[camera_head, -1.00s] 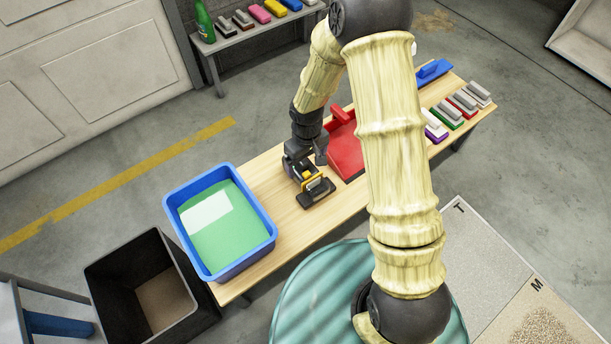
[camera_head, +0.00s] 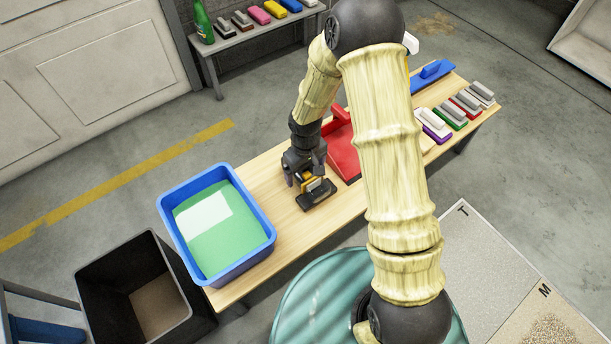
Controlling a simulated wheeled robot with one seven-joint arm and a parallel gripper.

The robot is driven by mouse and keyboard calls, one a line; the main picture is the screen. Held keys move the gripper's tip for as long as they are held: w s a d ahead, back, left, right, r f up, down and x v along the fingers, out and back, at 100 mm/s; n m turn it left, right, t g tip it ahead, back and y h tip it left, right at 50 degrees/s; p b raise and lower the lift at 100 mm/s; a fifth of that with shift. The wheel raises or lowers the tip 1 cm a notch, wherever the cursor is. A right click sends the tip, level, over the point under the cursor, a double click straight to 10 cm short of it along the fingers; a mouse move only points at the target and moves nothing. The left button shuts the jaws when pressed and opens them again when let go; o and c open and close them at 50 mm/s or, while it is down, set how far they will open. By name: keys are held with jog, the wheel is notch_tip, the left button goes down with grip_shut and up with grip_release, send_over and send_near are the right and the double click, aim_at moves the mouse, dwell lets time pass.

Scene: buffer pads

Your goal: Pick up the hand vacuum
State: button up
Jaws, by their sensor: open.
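The hand vacuum (camera_head: 318,195) is a small dark device with a yellow part. It sits on the wooden table (camera_head: 262,178) between the blue tub and the red dustpan. My gripper (camera_head: 305,181) is open and low over the back part of the vacuum, with its fingers around or close beside the yellow part. The fingers and wrist hide part of the vacuum, so I cannot tell whether they touch it.
A blue tub (camera_head: 262,248) with green liquid stands on the table's left end. A red dustpan (camera_head: 342,150) lies close right of my gripper. Several brushes (camera_head: 452,117) and a blue tool (camera_head: 432,74) lie at the right end. A black bin (camera_head: 95,290) stands at lower left.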

jog(key=shift+c, duration=0.4)
jog(key=c, duration=1.5)
jog(key=shift+o, duration=0.2)
jog(key=shift+r, duration=0.1)
notch_tip(320, 180, up, 10)
jog(key=p, duration=0.5)
jog(key=o, duration=0.9)
jog(key=c, duration=0.4)
